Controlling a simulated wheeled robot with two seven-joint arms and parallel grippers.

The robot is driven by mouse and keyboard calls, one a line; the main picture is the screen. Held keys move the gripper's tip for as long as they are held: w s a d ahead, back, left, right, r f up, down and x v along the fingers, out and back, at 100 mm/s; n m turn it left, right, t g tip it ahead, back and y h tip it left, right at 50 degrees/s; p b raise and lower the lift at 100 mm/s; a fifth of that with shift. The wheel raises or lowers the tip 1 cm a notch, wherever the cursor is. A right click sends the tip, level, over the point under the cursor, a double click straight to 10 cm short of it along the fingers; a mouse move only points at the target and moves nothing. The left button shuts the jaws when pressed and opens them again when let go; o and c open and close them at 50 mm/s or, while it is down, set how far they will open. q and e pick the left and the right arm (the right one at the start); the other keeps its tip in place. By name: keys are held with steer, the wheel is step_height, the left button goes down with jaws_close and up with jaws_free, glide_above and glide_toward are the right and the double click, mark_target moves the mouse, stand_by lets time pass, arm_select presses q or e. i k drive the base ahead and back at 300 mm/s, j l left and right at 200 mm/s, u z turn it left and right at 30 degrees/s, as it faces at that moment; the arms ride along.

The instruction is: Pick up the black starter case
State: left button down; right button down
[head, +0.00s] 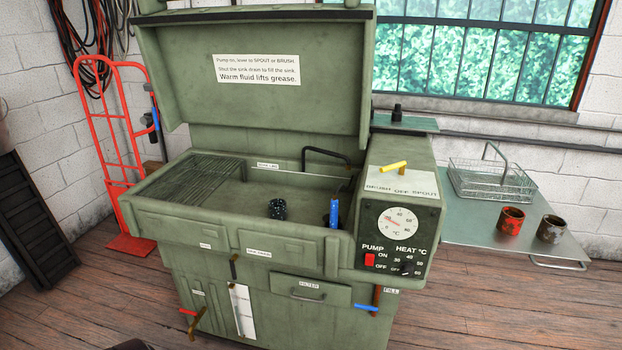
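A small black cylindrical part (277,209) with pale speckles lies in the basin of the green parts washer (190,230). It looks like the black starter case, and it appears to rest on the basin floor left of the blue-handled brush or lever (334,212). No gripper touches it. Neither of my grippers shows in the head view.
The washer's lid (250,115) stands open. A control box (398,215) borders the basin on the right. A side shelf (470,222) holds a wire basket (490,182), a red can-like part (510,220) and a dark rusty one (551,229). A red hand truck (112,140) stands left.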

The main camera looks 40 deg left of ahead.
mark_target(278, 210)
steer(key=u, duration=1.65)
steer(key=i+j+z, duration=0.1)
steer(key=j+z, duration=0.15)
steer(key=z, duration=0.2)
steer(key=i+j+z, duration=0.1)
steer(key=j+z, duration=0.15)
steer(key=z, duration=0.2)
steer(key=j+z, duration=0.25)
steer(key=z, duration=0.2)
